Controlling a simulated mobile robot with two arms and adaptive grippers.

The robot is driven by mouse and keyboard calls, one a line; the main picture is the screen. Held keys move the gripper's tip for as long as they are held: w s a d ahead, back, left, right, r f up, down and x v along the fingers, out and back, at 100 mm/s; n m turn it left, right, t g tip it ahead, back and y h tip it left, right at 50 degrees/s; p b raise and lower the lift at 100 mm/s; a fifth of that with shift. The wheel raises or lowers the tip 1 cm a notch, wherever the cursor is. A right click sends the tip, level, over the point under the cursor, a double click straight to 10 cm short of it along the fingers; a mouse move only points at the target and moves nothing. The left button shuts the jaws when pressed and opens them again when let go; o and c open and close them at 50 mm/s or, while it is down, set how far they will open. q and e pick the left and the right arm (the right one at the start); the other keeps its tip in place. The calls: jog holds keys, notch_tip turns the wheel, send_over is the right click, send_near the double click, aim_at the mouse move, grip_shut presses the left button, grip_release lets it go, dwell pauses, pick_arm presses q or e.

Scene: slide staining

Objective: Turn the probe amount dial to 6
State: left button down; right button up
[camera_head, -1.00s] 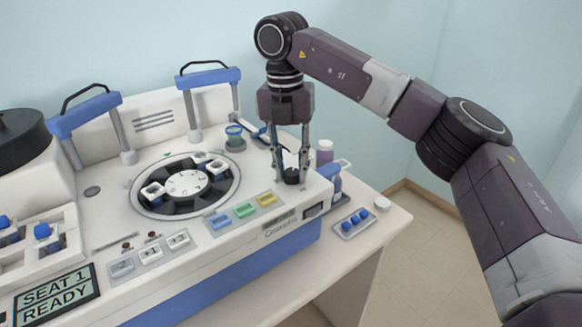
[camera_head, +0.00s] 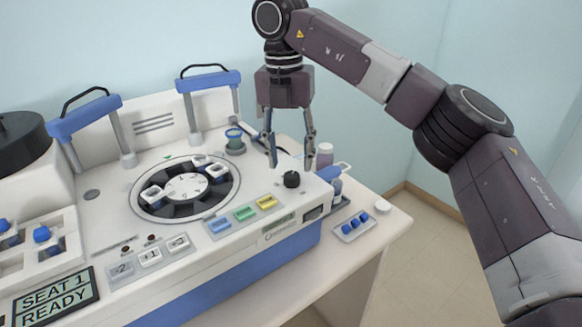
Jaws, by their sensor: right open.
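The probe amount dial appears to be the black round knob (camera_head: 291,179) at the right end of the white staining machine's top (camera_head: 110,212). Its mark and setting are too small to read. My right gripper (camera_head: 291,163) is open and empty, pointing down just above and slightly behind the dial, apart from it. My left gripper is not in view.
Green (camera_head: 245,213), blue and yellow buttons lie left of the dial. A round carousel (camera_head: 185,188) is further left. A green-blue cup (camera_head: 234,138) stands behind. A bottle (camera_head: 325,154) and a tray of blue-capped vials (camera_head: 353,226) are to the right.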

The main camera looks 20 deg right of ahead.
aim_at(288, 174)
notch_tip(288, 174, up, 8)
jog(key=shift+a+r, duration=0.25)
jog(key=shift+w, duration=0.1)
